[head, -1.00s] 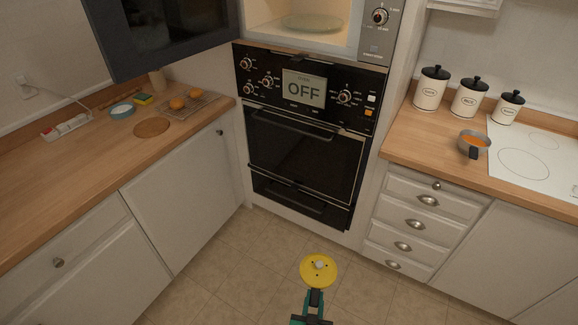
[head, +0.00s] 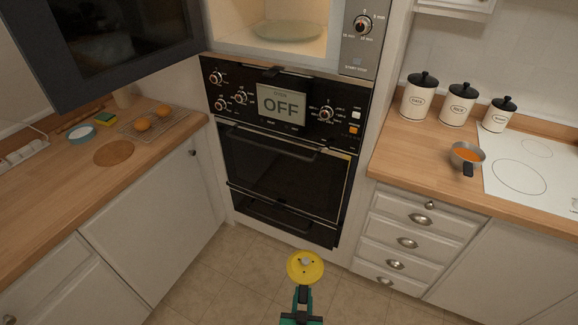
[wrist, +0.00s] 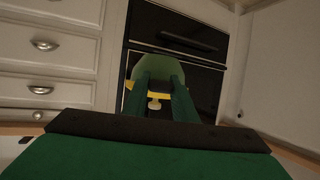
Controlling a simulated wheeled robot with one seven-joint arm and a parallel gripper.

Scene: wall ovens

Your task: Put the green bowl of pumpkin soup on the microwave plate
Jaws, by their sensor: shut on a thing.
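The bowl of pumpkin soup (head: 305,267) shows from above as a yellow-orange disc with a pale dollop in its middle. Its green outside (wrist: 158,70) shows in the wrist view, where the picture looks upside down. My gripper (head: 303,288) is shut on the bowl's near side and holds it above the floor, in front of the lower oven. The microwave plate (head: 287,31) is a pale glass disc inside the lit microwave, at the top of the head view. The microwave door (head: 110,50) stands open to the left.
The oven (head: 280,160) with its OFF display is below the microwave. The right counter holds canisters (head: 458,105), a pan of orange food (head: 467,158) and a white cooktop (head: 530,170). The left counter holds a rack (head: 150,125), a blue dish (head: 82,134) and a round board (head: 113,153).

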